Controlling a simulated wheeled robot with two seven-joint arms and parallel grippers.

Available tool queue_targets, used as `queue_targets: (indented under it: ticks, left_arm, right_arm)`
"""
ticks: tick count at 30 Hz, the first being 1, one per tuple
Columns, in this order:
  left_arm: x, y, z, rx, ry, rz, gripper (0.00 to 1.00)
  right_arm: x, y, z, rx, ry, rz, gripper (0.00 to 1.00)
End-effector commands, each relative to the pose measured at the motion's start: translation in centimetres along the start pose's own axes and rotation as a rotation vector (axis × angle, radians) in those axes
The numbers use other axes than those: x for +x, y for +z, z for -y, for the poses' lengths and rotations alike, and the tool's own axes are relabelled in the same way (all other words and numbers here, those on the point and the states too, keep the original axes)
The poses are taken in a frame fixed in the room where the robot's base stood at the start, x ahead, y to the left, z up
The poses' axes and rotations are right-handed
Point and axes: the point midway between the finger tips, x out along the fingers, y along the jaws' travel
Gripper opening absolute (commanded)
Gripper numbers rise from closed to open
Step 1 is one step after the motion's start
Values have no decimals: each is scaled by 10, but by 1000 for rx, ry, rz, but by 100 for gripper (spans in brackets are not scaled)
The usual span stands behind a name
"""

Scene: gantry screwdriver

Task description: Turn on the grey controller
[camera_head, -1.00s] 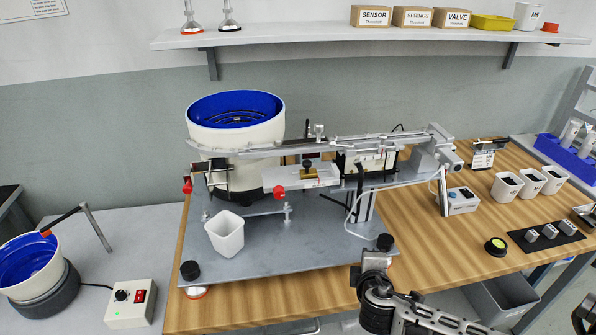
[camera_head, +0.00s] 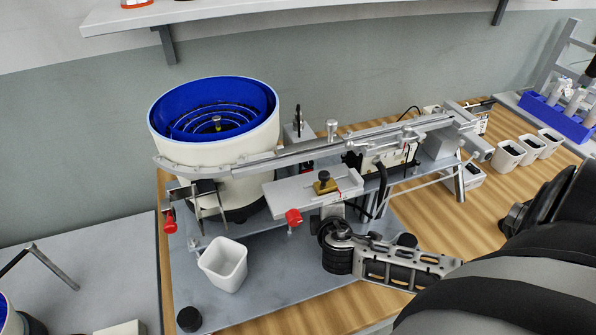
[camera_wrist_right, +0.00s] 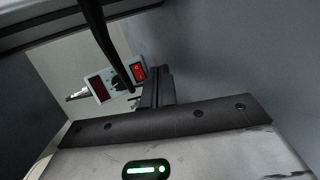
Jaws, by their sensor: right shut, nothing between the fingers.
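In the head view a light grey controller box (camera_head: 385,160) stands behind the metal rail, partly hidden by the rail and a black bracket. The right wrist view shows a light grey controller (camera_wrist_right: 118,82) with a dark red display, a black knob and a red rocker switch (camera_wrist_right: 138,72); it appears to be the same box. My right gripper (camera_wrist_right: 156,88) is shut and empty. In that view it points toward the controller's switch side; I cannot tell whether they touch. In the head view my right wrist is in front of the rail, and the fingertips are hard to make out. My left gripper is out of view.
The bowl feeder (camera_head: 262,150) with its blue inside stands left of my right wrist, and its rail (camera_head: 330,150) runs rightward above. A small plate with a red knob (camera_head: 293,216) is close by. A white cup (camera_head: 224,264) stands on the grey base plate (camera_head: 270,295).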

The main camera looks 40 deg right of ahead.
Motion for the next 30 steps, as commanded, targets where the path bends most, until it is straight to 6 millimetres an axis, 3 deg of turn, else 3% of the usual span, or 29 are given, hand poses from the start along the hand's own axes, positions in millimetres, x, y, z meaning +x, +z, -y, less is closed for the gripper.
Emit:
queue_targets:
  ticks: [10,24,30]
  left_arm:
    - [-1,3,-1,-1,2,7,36]
    - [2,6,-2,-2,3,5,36]
    - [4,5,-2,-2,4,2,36]
  right_arm:
    - [6,-3,-4,1,1,0,0]
    - [56,-30,-28,3,2,0,0]
    - [68,-36,-36,1,1,0,0]
